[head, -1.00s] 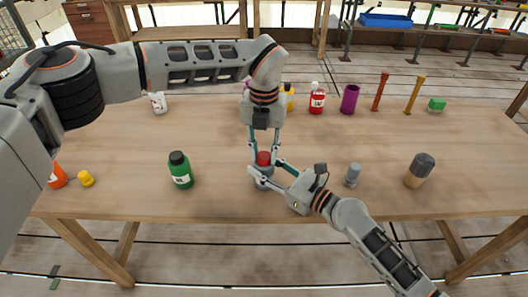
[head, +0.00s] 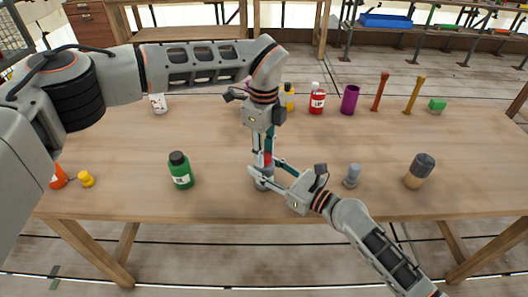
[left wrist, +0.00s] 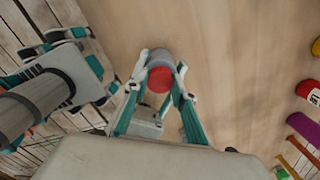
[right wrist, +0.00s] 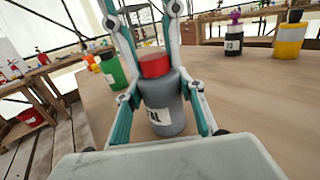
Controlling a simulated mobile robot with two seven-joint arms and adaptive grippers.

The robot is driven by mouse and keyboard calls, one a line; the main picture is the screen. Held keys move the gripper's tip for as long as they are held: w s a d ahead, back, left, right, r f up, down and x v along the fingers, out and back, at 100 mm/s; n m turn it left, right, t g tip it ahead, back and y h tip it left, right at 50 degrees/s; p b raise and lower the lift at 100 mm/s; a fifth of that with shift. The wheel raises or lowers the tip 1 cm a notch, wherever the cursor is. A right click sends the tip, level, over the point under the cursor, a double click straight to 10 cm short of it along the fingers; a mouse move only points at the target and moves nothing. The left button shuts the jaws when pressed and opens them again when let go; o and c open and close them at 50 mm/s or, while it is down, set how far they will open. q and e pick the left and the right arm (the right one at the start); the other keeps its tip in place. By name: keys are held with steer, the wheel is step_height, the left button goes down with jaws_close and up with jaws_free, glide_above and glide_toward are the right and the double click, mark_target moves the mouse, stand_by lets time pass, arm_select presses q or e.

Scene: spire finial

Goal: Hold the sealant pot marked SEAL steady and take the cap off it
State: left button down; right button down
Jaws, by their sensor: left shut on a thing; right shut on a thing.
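The sealant pot (right wrist: 167,115) is a grey bottle with a red cap (right wrist: 154,66); its label is partly hidden and shows "AL" in the right wrist view. It stands upright near the table's front edge in the head view (head: 264,183). My right gripper (head: 262,176) is shut on the grey body from the right side. My left gripper (left wrist: 161,76) reaches down from above and is shut on the red cap, with a finger on either side. The cap sits on top of the pot, and I see no clear gap between them.
A green bottle (head: 181,170) stands to the left. A small grey bottle (head: 352,175) and a tan jar with a dark lid (head: 419,170) stand to the right. A red bottle (head: 317,99) and a purple cup (head: 350,99) stand behind.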

arm_select(q)
steer(key=shift+r, duration=0.25)
stand_by(0.3)
steer(key=shift+r, duration=0.85)
steer(key=shift+r, duration=0.1)
steer(key=shift+r, duration=1.9)
arm_select(e)
steer(key=c, duration=1.2)
jaws_free()
